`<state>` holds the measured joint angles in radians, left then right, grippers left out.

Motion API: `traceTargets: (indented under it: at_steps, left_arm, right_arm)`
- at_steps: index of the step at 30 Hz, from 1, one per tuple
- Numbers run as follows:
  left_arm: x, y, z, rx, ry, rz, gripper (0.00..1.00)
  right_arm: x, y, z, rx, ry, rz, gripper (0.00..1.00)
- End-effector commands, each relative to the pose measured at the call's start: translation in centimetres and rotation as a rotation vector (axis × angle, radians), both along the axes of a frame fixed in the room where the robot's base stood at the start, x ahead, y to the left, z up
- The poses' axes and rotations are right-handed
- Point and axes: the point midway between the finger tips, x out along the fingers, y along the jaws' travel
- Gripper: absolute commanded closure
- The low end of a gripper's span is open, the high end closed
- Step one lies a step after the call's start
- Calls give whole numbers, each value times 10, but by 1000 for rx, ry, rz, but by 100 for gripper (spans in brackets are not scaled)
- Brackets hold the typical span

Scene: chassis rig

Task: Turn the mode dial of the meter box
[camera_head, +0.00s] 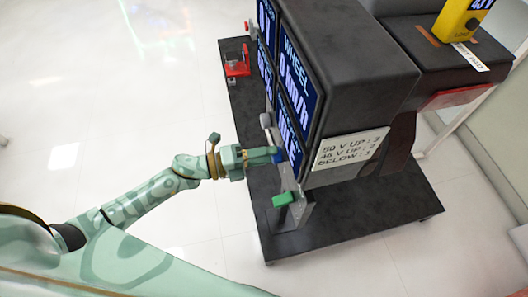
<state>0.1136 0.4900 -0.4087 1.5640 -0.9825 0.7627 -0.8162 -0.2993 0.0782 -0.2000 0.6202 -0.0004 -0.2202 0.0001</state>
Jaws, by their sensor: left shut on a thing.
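The large dark box (365,75) of the rig has blue display panels on its left-facing side, reading "WHEEL 0 km/h" (295,75) and others partly legible. My left gripper (272,155) is at the lower edge of these panels, shut on a small blue knob (279,158). The fingers hide most of this knob, so its setting cannot be read. I cannot tell for sure that it is the mode dial. My right gripper is not in view.
A white label (348,148) reads "50 V UP: 3, 46 V UP: 2, BELOW: 1". A grey knob (266,120) is just above my gripper, a green block (285,199) below. A red bracket (237,62) stands on the black base (385,225). The floor to the left is clear.

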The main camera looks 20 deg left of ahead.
Motion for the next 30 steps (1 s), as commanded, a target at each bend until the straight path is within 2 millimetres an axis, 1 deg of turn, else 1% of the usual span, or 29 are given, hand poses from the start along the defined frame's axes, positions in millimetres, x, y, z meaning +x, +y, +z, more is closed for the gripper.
traceTargets:
  at_steps: [1, 15, 24, 30]
  left_arm:
    - [0, 1, 2, -20, 35, 1, 86]
    - [0, 1, -1, -269, 403, 1, 86]
    - [-1, 1, -3, -413, 618, 3, 86]
    - [-1, 0, -4, -482, 720, 3, 86]
  right_arm:
    - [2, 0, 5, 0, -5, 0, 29]
    - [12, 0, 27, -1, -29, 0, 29]
    - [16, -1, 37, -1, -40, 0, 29]
    - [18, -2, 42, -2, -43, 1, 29]
